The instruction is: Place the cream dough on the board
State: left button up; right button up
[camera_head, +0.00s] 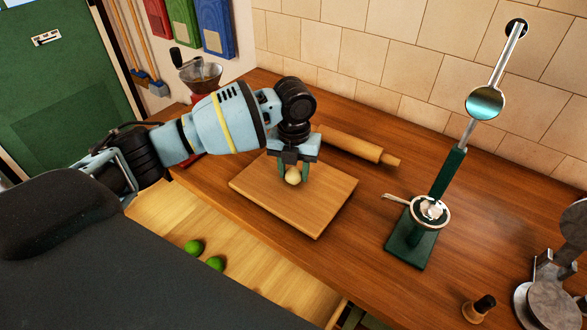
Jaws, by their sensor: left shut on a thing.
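The cream dough (293,177) is a small pale ball held between the fingertips of my left gripper (292,172). My left gripper points down over the middle of the wooden board (313,208), shut on the dough. The board lies flat on the brown counter. I cannot tell whether the dough touches the board or hangs just above it. My right gripper is not in view.
A rolling pin (358,147) lies behind the board. A green lever press (412,238) stands to its right, and a hand grinder (199,75) behind its left. Two green balls (205,256) lie in the open drawer (165,214) in front. Counter between board and press is clear.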

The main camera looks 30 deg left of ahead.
aim_at(294, 179)
pick_arm(q)
jog(key=shift+f, duration=0.15)
jog(key=o, duration=0.9)
jog(key=shift+o, duration=0.2)
notch_tip(294, 179, up, 12)
